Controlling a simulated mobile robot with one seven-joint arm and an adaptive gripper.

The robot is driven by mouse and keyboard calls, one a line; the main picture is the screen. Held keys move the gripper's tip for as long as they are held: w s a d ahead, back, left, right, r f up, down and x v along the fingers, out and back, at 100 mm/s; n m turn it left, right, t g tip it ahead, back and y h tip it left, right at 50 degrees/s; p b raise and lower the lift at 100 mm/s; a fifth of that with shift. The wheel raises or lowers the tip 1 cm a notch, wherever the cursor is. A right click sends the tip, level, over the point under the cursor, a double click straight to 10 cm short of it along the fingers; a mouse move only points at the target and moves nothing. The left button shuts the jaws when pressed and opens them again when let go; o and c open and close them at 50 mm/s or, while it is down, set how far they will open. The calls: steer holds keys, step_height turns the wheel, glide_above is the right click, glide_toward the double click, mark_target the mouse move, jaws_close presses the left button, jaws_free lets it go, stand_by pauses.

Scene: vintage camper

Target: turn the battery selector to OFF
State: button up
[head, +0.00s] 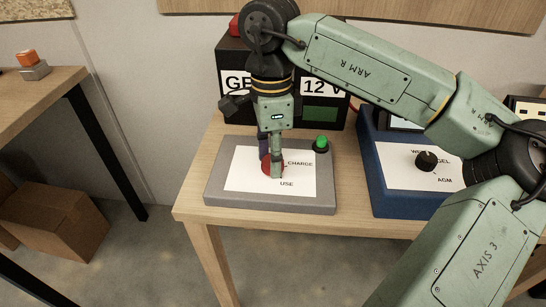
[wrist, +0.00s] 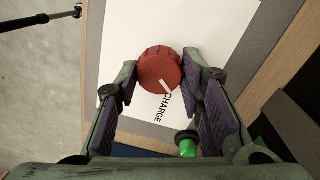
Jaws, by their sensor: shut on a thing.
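The battery selector is a red round knob (wrist: 160,68) on a white label plate (head: 240,170) of a grey box (head: 215,188). My gripper (head: 272,168) reaches down onto the knob from above and covers much of it in the head view. In the wrist view the two purple-padded fingers (wrist: 163,78) stand on either side of the knob, shut on it. The knob's white pointer mark faces the word CHARGE. The word USE shows on the plate's near side. No OFF word is visible; part of the plate is hidden by my gripper.
A green button (head: 320,144) sits at the grey box's back right corner. A blue box (head: 385,205) with a black knob (head: 427,160) stands to the right. A black box (head: 330,85) marked 12 V is behind. My arm spans the right side.

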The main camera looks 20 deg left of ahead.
mark_target(269, 158)
steer(key=n+b, duration=0.1)
steer(key=n, duration=0.3)
steer(key=shift+a+n, duration=0.1)
steer(key=shift+n, duration=1.7)
steer(key=o, duration=1.2)
steer(key=shift+c, duration=0.2)
step_height(269, 158, up, 12)
steer(key=shift+a, duration=0.35)
